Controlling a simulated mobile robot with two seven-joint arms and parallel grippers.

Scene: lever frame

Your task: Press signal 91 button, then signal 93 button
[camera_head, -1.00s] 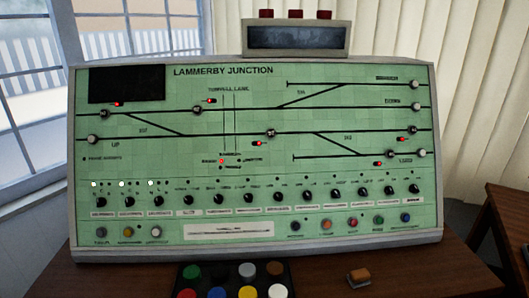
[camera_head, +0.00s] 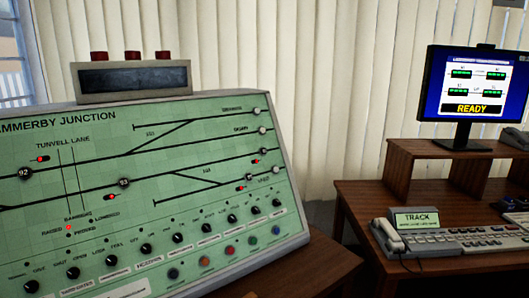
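The green Lammerby Junction panel (camera_head: 150,140) fills the left of the head view, with its left part cut off by the picture edge. A dark round button marked 93 (camera_head: 123,183) sits on a lower track line, with a small lit red signal light (camera_head: 110,197) just below it. A similar button marked 92 (camera_head: 25,174) is near the left edge. I see no button marked 91 in this view. Neither of my grippers is in view, and nothing touches the panel.
A dark display box (camera_head: 132,79) with red knobs stands on top of the panel. At right, a wooden desk (camera_head: 362,203) holds a monitor (camera_head: 474,85) reading READY, a telephone (camera_head: 388,236) and a TRACK sign (camera_head: 416,220). Cream vertical blinds (camera_head: 330,70) hang behind.

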